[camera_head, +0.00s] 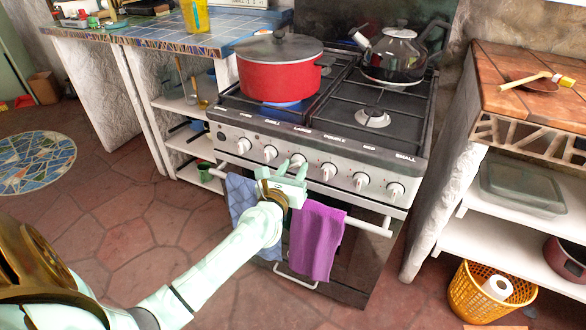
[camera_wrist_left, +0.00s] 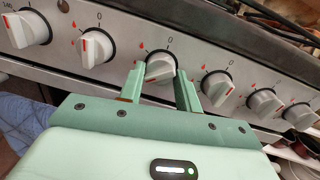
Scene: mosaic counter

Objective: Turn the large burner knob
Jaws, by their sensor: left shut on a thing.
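The stove's front panel carries a row of several white knobs. The large burner knob (camera_head: 298,160) is the third from the left, below the label "LARGE". My left gripper (camera_head: 289,171) reaches it from the front. In the left wrist view the large knob (camera_wrist_left: 160,66) sits between the two pale green fingers (camera_wrist_left: 160,88), which are shut on its sides. Its face with a red mark shows; the fingers hide part of its lower sides. My right gripper is not in view.
Neighbouring knobs (camera_head: 270,153) and (camera_head: 329,171) stand close on both sides. A red pot (camera_head: 278,75) and a kettle (camera_head: 394,55) stand on the stove (camera_head: 340,100). A blue towel (camera_head: 240,200) and a purple towel (camera_head: 316,240) hang on the oven rail below.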

